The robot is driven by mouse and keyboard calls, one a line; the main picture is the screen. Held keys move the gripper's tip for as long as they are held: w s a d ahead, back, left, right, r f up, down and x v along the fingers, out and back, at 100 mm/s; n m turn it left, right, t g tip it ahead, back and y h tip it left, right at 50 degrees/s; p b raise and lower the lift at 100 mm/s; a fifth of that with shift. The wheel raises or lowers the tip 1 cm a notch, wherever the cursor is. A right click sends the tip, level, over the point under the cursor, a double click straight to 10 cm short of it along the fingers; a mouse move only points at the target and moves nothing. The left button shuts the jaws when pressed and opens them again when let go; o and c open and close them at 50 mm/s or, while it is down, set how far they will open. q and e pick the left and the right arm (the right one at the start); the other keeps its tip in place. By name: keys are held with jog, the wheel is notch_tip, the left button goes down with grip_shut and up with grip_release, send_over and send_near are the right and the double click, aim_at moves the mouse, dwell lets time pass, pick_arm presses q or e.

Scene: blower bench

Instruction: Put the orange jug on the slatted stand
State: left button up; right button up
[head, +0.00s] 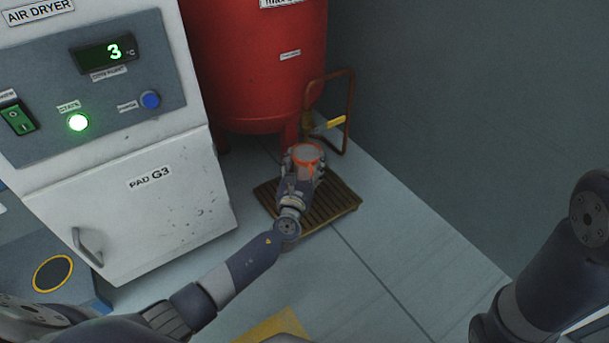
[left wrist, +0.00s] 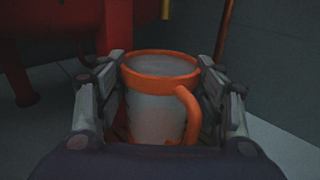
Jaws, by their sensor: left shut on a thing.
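The orange jug (head: 308,153) has an orange rim and a pale body in the head view. In the left wrist view the jug (left wrist: 157,105) is upright, its orange handle towards the camera. My left gripper (head: 303,163) is shut on the jug, one finger at each side of its body. The slatted stand (head: 335,203) is a brown slatted platform on the floor. The jug and gripper appear over the stand's back part; whether the jug's base touches the slats is hidden. My right arm shows at the right edge, but its gripper is out of view.
A red tank (head: 255,70) on legs stands behind the stand. A copper pipe with a yellow-handled valve (head: 330,123) is close behind the jug. The air dryer cabinet (head: 130,190) is at the left. The grey wall (head: 450,120) is at the right. Tiled floor in front is mostly clear.

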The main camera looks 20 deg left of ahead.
aim_at(304, 173)
pick_arm(q)
jog(key=shift+f+b, duration=1.75)
jog(key=shift+f, duration=0.05)
jog(key=shift+r, duration=0.1)
jog(key=o, duration=1.1)
